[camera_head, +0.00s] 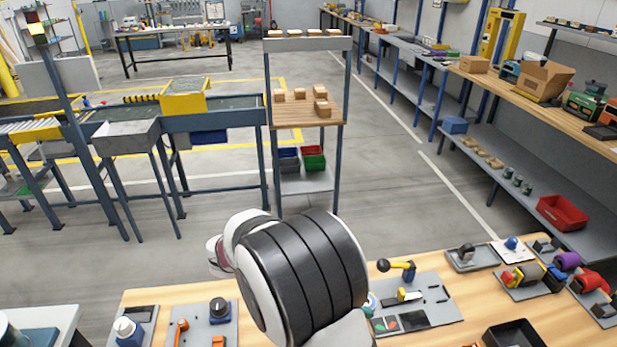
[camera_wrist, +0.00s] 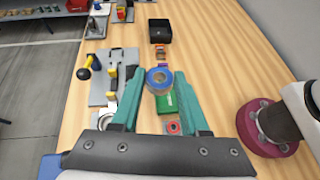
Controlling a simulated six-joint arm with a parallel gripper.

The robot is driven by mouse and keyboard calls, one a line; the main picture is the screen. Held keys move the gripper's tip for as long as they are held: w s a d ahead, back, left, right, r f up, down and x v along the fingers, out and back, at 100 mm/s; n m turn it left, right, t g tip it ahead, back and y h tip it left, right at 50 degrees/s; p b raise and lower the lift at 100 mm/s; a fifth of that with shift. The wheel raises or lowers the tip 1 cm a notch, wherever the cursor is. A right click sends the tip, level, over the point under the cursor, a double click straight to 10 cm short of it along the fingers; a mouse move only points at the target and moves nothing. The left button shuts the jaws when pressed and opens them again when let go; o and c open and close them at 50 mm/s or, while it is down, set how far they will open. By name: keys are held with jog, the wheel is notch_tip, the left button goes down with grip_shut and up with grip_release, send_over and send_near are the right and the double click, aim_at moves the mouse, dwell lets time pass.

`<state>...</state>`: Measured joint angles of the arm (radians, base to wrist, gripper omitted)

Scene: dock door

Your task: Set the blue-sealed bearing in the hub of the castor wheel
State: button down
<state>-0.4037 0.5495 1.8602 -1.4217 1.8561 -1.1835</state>
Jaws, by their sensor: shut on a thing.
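In the wrist view my gripper (camera_wrist: 159,76) has its two teal fingers closed on the blue-sealed bearing (camera_wrist: 153,75), a blue ring with a grey centre. The bearing is held between the fingertips, above the bench. I cannot clearly make out the castor wheel. A pale ring-shaped part (camera_wrist: 104,119), partly hidden by my gripper at the lower left, may be it, but I cannot tell. In the head view my arm hides the gripper and the bearing.
Under the bearing lie a green block (camera_wrist: 172,100) and a red ring (camera_wrist: 173,127). A grey fixture plate (camera_wrist: 99,95) with a black-knobbed lever stands at left. A black bin (camera_wrist: 160,31) is farther along the wooden bench (camera_wrist: 215,60).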

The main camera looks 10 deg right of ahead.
jog(key=s+a+f+m+g+y, duration=0.1)
jog(key=a+f+m+g+y, duration=0.2)
jog(key=m+y, duration=0.9)
jog(key=s+f+m+g+y, duration=0.1)
jog(key=f+m+g+y, duration=0.25)
jog(key=m+y, duration=0.75)
jog(key=w+d+f+m+t+h, duration=0.25)
jog(key=w+m+t, duration=0.35)
jog(key=m+t, duration=0.4)
jog(key=w+d+f+m+t+h, duration=0.1)
jog(key=w+d+m+t+h, duration=0.3)
jog(key=m+t, duration=0.65)
jog(key=shift+w+a+f+m+g+y, duration=0.2)
jog(key=shift+f+m+g+y, duration=0.15)
jog(key=shift+f, duration=0.75)
jog(key=shift+w+a+f+m+g+y, duration=0.15)
jog(key=shift+w+f+m+g+y, duration=0.2)
jog(key=shift+f, duration=0.7)
jog(key=shift+w+a+f+m+g+y, duration=0.15)
jog(key=shift+f+y, duration=0.3)
jog(key=shift+f, duration=0.65)
jog(key=shift+s+f, duration=0.15)
jog(key=shift+s, duration=0.2)
jog(key=shift+w+d+r, duration=0.1)
jog(key=shift+w+r, duration=0.05)
jog(key=shift+r, duration=0.05)
